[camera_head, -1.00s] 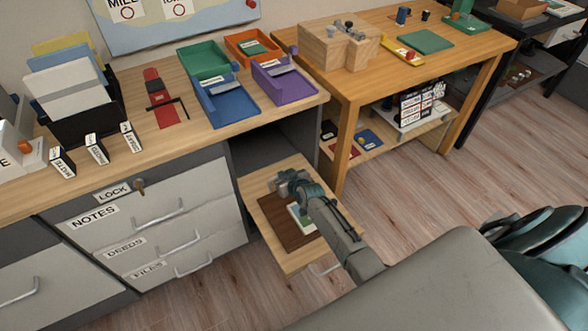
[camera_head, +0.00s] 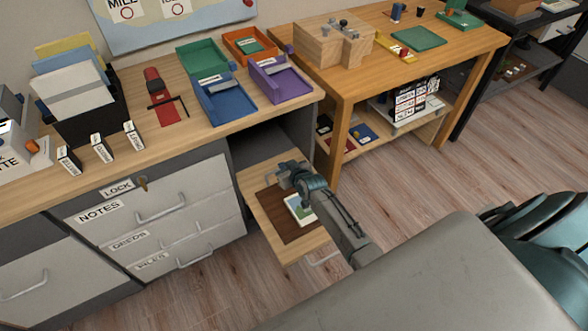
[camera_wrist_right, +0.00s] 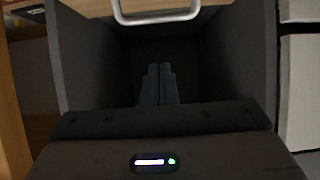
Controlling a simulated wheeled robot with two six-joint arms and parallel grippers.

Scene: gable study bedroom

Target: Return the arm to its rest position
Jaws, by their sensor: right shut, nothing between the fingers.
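My right gripper (camera_head: 287,172) is over the far part of a pulled-out wooden shelf (camera_head: 262,207) under the desk. Its arm reaches in from the lower right. In the right wrist view its two fingers (camera_wrist_right: 158,84) lie side by side, shut and empty, against a dark cavity. A dark brown mat (camera_head: 283,208) lies on the shelf, and a small white-edged green card (camera_head: 297,210) lies on the mat, partly beside my forearm. My left gripper is not in view.
The desk above holds blue (camera_head: 224,103), purple (camera_head: 279,84), green and orange trays. A drawer unit (camera_head: 160,212) with several handles stands left of the shelf. A wooden table (camera_head: 440,55) stands to the right. Open wood floor (camera_head: 420,185) lies right of the shelf.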

